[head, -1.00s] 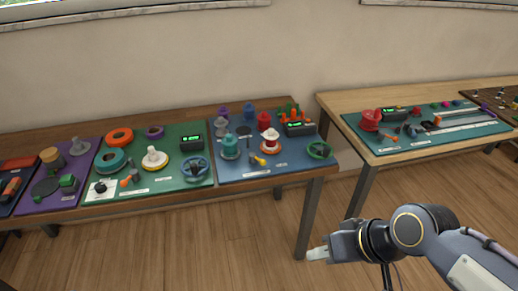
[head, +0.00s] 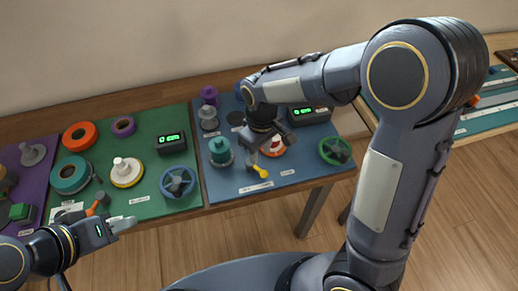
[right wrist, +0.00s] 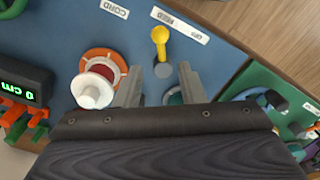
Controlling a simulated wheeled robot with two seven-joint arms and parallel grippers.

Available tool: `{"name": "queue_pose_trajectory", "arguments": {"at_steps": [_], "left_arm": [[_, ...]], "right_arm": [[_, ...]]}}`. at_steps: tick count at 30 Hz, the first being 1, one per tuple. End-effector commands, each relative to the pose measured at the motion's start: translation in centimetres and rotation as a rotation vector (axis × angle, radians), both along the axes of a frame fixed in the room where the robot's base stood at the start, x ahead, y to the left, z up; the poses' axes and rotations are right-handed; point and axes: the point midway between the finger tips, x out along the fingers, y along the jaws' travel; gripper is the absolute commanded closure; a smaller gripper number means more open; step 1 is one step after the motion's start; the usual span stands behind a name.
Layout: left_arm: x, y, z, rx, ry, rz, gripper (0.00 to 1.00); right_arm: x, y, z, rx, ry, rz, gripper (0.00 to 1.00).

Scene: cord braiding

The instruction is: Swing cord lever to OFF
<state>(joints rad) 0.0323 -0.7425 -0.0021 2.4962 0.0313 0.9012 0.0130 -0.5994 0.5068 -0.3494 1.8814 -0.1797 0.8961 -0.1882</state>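The cord lever has a yellow handle with a round knob (head: 262,172) and stands near the front edge of the blue board. In the right wrist view the yellow handle (right wrist: 160,40) points away from my gripper, toward a white label strip (right wrist: 180,25), from a round grey base (right wrist: 163,70). My right gripper (right wrist: 160,85) is open, with its fingers apart on either side of the base's near side and nothing seen between them. In the head view my right gripper (head: 266,143) is above the board behind the lever. My left gripper (head: 122,223) is at the table's front edge, its opening unclear.
A teal spool (head: 220,151), green handwheel (head: 335,151) and dark counter box (head: 309,114) surround the lever. The green board (head: 150,205) lies to the left.

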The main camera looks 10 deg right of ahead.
Motion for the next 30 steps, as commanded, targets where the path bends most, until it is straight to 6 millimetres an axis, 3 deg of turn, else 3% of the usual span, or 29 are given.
{"name": "queue_pose_trajectory", "arguments": {"at_steps": [15,26,30], "left_arm": [[0.0,0.0,0.1,0.0,0.0,0.0,0.64],[0.0,0.0,0.1,0.0,0.0,0.0,0.64],[0.0,0.0,0.1,0.0,0.0,0.0,0.64]], "right_arm": [[-0.2,0.1,-7.0,-0.001,0.004,-0.001,0.64],[-0.2,0.2,-7.6,0.001,0.001,-0.001,0.64],[-0.2,0.2,-7.5,0.001,0.001,-0.001,0.82]]}}
